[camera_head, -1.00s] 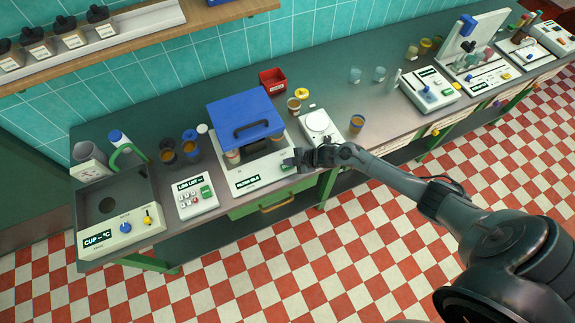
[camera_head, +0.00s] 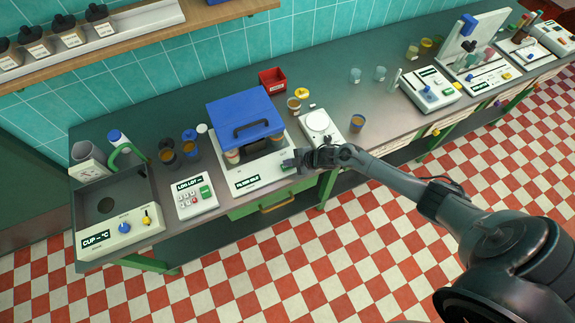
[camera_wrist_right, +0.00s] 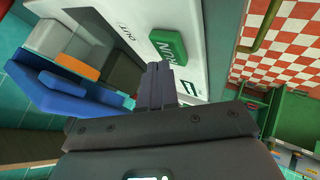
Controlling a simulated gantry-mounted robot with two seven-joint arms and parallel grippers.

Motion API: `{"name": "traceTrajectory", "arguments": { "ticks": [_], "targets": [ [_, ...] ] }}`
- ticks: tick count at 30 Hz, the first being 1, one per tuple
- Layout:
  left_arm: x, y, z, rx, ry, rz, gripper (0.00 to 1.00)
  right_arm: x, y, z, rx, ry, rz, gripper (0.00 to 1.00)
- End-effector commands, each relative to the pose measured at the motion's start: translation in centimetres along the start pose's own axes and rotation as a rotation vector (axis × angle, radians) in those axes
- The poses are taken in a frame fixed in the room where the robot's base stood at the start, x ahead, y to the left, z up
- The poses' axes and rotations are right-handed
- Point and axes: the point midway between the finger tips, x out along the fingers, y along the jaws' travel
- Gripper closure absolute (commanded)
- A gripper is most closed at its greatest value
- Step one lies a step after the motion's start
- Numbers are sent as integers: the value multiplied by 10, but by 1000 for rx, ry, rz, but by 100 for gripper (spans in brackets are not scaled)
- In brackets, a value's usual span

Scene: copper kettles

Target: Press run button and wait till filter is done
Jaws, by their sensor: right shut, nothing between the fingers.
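The filter machine stands on the bench with its blue lid (camera_head: 245,118) lowered over a pale base. A dark display strip (camera_head: 256,182) is on its front panel; its text is too small to read surely. The green run button (camera_wrist_right: 168,46) shows in the right wrist view, marked RUN. My right gripper (camera_head: 289,161) is shut and empty over the right end of the front panel. In the wrist view its fingertips (camera_wrist_right: 156,72) are right by the button's edge; I cannot tell whether they touch it. My left gripper is not in view.
A keypad box (camera_head: 194,196) and a sink unit (camera_head: 122,227) stand left of the filter machine. A white scale (camera_head: 318,123), a cup of brown liquid (camera_head: 357,122) and a red bin (camera_head: 272,79) stand close by. The bench between the cup and the right-hand machines has free room.

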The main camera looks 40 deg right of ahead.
Motion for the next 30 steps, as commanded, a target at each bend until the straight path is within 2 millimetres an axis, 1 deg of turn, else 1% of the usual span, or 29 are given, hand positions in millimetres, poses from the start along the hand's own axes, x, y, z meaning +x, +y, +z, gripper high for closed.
{"name": "traceTrajectory", "arguments": {
  "ticks": [22,30],
  "targets": [
    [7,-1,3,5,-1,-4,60,6,-5,5,0,0,0,100],
    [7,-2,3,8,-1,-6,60,6,-4,4,0,0,-1,100]
  ]
}}
